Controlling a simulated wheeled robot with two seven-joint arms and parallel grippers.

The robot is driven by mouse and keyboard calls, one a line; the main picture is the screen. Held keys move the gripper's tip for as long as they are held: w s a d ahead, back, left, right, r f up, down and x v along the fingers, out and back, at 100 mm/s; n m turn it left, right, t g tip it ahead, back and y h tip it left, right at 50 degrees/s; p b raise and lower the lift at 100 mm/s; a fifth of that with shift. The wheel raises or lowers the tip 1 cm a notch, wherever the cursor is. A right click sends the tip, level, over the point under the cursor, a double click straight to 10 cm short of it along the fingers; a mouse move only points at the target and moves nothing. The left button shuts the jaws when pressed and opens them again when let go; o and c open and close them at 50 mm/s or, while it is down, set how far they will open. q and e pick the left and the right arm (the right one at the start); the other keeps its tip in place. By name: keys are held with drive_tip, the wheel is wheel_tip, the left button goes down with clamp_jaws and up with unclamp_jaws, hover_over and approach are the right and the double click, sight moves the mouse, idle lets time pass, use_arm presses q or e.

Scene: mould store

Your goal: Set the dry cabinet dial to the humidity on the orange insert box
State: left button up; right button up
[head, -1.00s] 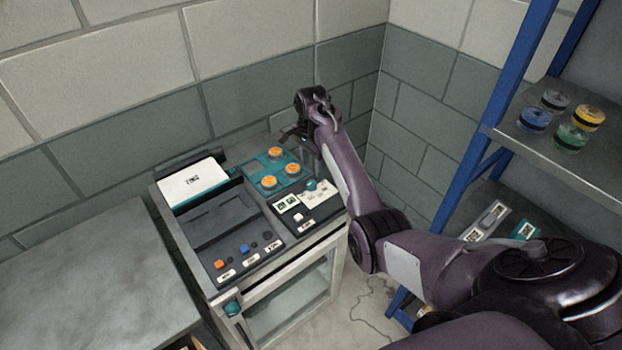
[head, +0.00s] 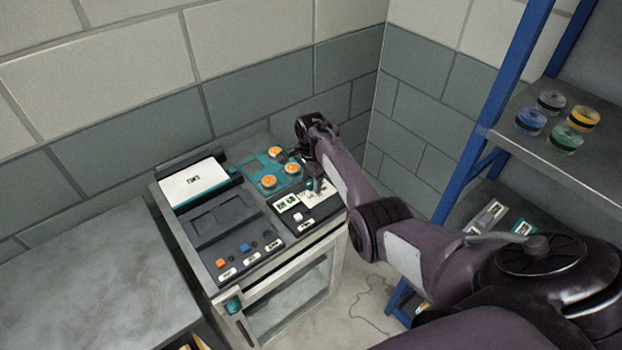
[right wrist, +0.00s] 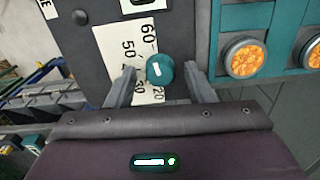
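The dry cabinet (head: 268,322) stands against the wall, with a control panel on top. Its teal dial (right wrist: 160,69) has a short white mark and sits on a white scale plate (right wrist: 112,48) reading 60, 50, 30 and 20 where visible. In the head view the dial (head: 314,184) is partly hidden by my right gripper (head: 311,178). In the right wrist view my right gripper (right wrist: 160,80) is open, one finger on each side of the dial, with gaps visible. I cannot tell which number the mark points at. I cannot make out an orange insert box. My left gripper is not in view.
Orange-filled round pots (head: 268,181) sit on a teal plate beside the dial. A blue-framed rack (head: 470,160) with coloured tubs is at the right. A grey bench top (head: 90,270) at the left is clear.

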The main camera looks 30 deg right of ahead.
drive_tip(key=c, duration=0.9)
drive_tip(key=shift+c, duration=0.2)
drive_tip(key=shift+n, duration=0.3)
drive_tip(key=n+p, duration=0.1)
drive_tip(key=n, duration=0.1)
drive_tip(key=shift+n, duration=0.4)
drive_tip(key=shift+n+p, duration=0.4)
drive_tip(key=shift+n, duration=1.8)
drive_tip(key=o, duration=1)
